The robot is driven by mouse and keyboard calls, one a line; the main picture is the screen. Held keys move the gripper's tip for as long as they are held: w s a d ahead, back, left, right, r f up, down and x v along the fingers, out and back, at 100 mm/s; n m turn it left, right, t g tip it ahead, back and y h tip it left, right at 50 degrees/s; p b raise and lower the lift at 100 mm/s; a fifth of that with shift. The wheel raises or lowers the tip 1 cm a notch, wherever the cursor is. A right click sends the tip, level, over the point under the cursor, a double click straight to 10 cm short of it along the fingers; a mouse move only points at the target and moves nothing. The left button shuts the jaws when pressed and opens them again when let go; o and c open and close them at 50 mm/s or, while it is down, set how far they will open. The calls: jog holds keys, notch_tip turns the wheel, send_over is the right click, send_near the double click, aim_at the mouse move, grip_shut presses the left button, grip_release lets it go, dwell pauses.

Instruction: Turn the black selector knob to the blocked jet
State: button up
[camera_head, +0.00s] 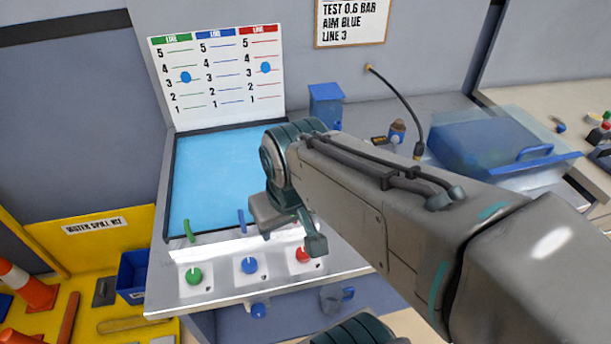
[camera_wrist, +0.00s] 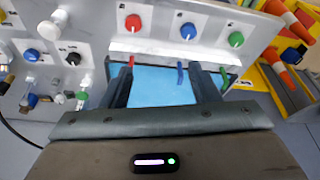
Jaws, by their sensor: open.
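The black knob (camera_wrist: 73,59) shows in the wrist view on the grey panel at the left, next to a blue knob (camera_wrist: 30,54); in the head view my arm hides that area. My gripper (camera_head: 290,238) is open and empty above the front of the blue tray; its fingers also show in the wrist view (camera_wrist: 161,76), apart from the black knob. At the tray's front edge are a green nozzle (camera_head: 188,230), a blue nozzle (camera_head: 241,221) and a red nozzle (camera_wrist: 131,62). I cannot tell which jet is blocked.
Green (camera_head: 194,275), blue (camera_head: 249,265) and red (camera_head: 303,254) knobs line the front panel. A chart (camera_head: 217,76) with blue dots stands behind the tray (camera_head: 210,165). A sign (camera_head: 350,20) reads "TEST 0.6 BAR AIM BLUE LINE 3". A black hose (camera_head: 405,100) stands at right.

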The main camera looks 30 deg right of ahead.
jog(key=w+d+f+n+g+h, duration=0.1)
jog(key=w+d+f+n+g, duration=0.1)
jog(key=w+d, duration=1)
jog(key=w+d+f+n+g+y+b, duration=0.1)
jog(key=d+f, duration=0.1)
jog(key=d, duration=0.5)
jog(key=w+d+f+n, duration=0.1)
jog(key=d+f, duration=0.2)
jog(key=d, duration=0.4)
notch_tip(320, 180, down, 13)
jog(key=shift+a+f+p, duration=0.1)
jog(key=shift+f+p, duration=0.05)
jog(key=shift+p, duration=0.3)
jog(key=c, duration=1)
